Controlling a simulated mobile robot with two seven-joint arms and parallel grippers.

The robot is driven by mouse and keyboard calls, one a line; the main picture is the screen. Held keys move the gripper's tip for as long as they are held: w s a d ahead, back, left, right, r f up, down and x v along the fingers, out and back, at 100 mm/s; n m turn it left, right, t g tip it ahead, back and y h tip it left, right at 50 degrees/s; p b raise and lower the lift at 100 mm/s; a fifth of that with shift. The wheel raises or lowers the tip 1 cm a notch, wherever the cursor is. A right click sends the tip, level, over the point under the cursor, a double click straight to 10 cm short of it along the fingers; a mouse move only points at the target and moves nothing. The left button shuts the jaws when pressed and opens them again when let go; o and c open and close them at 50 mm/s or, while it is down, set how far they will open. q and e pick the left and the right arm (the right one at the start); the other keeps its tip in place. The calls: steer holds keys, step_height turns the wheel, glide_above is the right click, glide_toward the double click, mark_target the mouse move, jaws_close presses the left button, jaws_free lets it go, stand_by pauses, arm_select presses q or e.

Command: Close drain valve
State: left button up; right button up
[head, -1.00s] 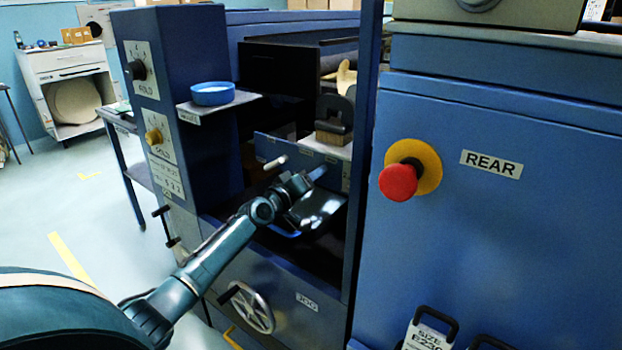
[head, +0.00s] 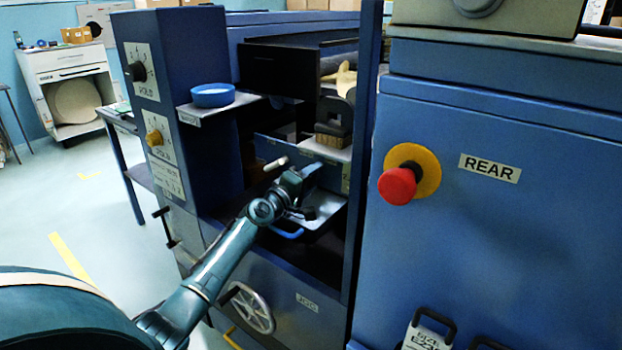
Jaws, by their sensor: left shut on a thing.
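My left arm reaches from the lower left into the open bay of the blue machine. My left gripper (head: 298,180) is small and partly hidden by its own wrist. It is shut on a small part in the bay, which it mostly covers; I cannot tell for sure that this is the drain valve. A short pale grey peg handle (head: 276,163) sticks out just left of the gripper, in front of a blue panel (head: 268,148). Below the gripper is a grey tray (head: 328,218) with a blue handle (head: 286,233). My right gripper is not in view.
A blue post (head: 362,190) borders the bay on the right. A red stop button (head: 398,186) sits on the REAR panel. A shelf with a blue round tub (head: 212,95) is above left. A handwheel (head: 252,309) and a black T-handle (head: 167,226) are lower on the machine.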

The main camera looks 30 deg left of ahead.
arm_select(q)
steer(key=n, duration=0.3)
steer(key=shift+p, duration=0.4)
steer(key=shift+n, duration=0.4)
steer(key=shift+r+n+p, duration=0.1)
steer(key=shift+n+p, duration=0.4)
steer(key=shift+n, duration=0.4)
steer(key=n+p, duration=0.1)
steer(key=n, duration=0.1)
steer(key=shift+n, duration=0.3)
steer(key=shift+n+p, duration=0.75)
steer(key=shift+n, duration=0.95)
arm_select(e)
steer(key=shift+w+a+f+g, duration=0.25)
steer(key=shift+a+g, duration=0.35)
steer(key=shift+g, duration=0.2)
arm_select(q)
steer(key=shift+n, duration=0.3)
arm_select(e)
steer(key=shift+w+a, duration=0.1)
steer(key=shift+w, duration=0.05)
